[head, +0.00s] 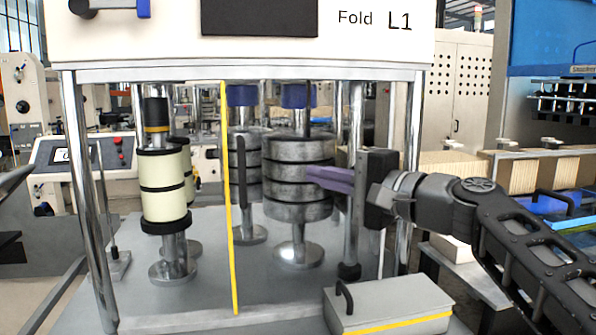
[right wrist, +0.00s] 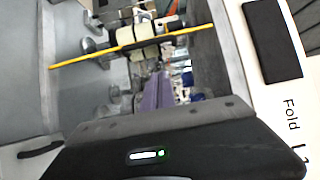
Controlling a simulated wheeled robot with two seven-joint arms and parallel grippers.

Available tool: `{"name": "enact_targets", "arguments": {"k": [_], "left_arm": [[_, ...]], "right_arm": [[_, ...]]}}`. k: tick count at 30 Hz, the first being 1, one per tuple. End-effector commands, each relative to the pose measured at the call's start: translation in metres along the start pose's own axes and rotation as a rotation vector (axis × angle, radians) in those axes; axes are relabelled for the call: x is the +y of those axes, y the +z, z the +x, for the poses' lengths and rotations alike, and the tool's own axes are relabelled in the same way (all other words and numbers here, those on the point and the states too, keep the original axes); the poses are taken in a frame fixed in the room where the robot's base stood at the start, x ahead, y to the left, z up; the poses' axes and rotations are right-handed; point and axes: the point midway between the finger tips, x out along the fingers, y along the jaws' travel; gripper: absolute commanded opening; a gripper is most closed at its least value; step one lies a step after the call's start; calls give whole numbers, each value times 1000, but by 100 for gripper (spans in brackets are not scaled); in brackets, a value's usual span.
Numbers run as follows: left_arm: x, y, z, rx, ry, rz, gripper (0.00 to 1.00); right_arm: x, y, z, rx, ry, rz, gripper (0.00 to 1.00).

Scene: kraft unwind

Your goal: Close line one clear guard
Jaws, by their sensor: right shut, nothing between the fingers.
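The line one machine, marked "Fold L1" (head: 375,20), fills the middle of the head view. A thin yellow strip (head: 229,200) runs down its front opening, seemingly an edge of the clear guard; the pane itself is hard to make out. A black upright handle (head: 241,172) shows just right of the strip. My right gripper (head: 312,177) is shut and empty, its purple fingers pointing left in front of the dark ribbed rollers (head: 298,150), right of the handle. In the right wrist view the shut fingers (right wrist: 158,88) point toward the yellow strip (right wrist: 130,46), apart from it. My left gripper is not in view.
Cream rollers (head: 163,187) stand at the left inside the frame. Chrome posts (head: 88,200) bound the opening. A grey box with a black handle (head: 390,305) sits at the front right. Stacked cardboard and a blue machine (head: 550,40) stand at the right.

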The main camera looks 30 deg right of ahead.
Motion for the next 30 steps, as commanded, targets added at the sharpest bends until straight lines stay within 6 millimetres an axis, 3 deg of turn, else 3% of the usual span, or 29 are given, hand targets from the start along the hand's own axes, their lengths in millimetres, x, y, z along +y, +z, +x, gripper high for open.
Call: {"name": "enact_targets", "arguments": {"k": [5,16,22,30], "left_arm": [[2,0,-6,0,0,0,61],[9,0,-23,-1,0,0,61],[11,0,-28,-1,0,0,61],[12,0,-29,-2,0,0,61]], "right_arm": [[0,0,23,-1,3,1,0],[-1,-1,96,0,3,3,0],[-1,21,115,-1,2,1,0],[1,28,121,1,1,0,0]]}}
